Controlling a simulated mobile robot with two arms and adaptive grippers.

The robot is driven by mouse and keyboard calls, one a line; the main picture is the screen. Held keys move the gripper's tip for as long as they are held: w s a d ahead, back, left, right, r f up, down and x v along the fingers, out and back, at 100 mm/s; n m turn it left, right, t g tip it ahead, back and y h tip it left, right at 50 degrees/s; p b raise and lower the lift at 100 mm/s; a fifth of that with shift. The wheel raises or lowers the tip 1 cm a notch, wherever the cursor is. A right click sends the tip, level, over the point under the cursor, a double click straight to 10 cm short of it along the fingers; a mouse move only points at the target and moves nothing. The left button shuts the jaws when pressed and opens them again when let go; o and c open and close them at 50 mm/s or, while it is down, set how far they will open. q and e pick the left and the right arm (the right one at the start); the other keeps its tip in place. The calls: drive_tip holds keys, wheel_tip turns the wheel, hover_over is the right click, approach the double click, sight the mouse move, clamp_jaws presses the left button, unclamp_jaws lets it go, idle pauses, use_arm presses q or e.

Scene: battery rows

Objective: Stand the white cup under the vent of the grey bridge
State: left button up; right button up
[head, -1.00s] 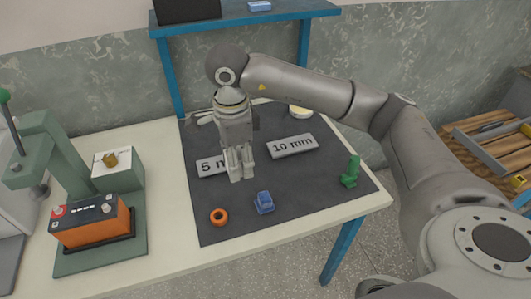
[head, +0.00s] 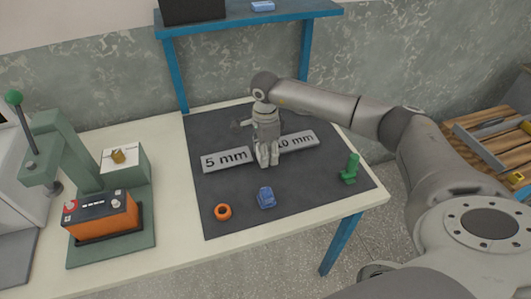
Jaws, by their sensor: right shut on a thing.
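My right gripper (head: 268,163) points down at the left end of the grey 10 mm block (head: 301,142), with its fingers close together. It looks shut on that end, though the contact is hard to see. The grey 5 mm block (head: 227,159) lies just left of it. I see no white cup now; a pale round thing seen earlier at the back of the mat is behind my right arm. I cannot make out a grey bridge or a vent. My left gripper is not in view.
The dark mat (head: 215,190) also holds an orange ring (head: 223,212), a blue toy car (head: 266,198) and a green figure (head: 350,168). A green press (head: 62,150) with an orange battery (head: 100,217) stands left. A blue shelf (head: 235,22) spans the back.

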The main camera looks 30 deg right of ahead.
drive_tip(key=shift+f, duration=0.7)
drive_tip(key=shift+f, duration=0.25)
drive_tip(key=o, duration=0.8)
drive_tip(key=shift+r, duration=0.1)
drive_tip(key=shift+o, duration=0.2)
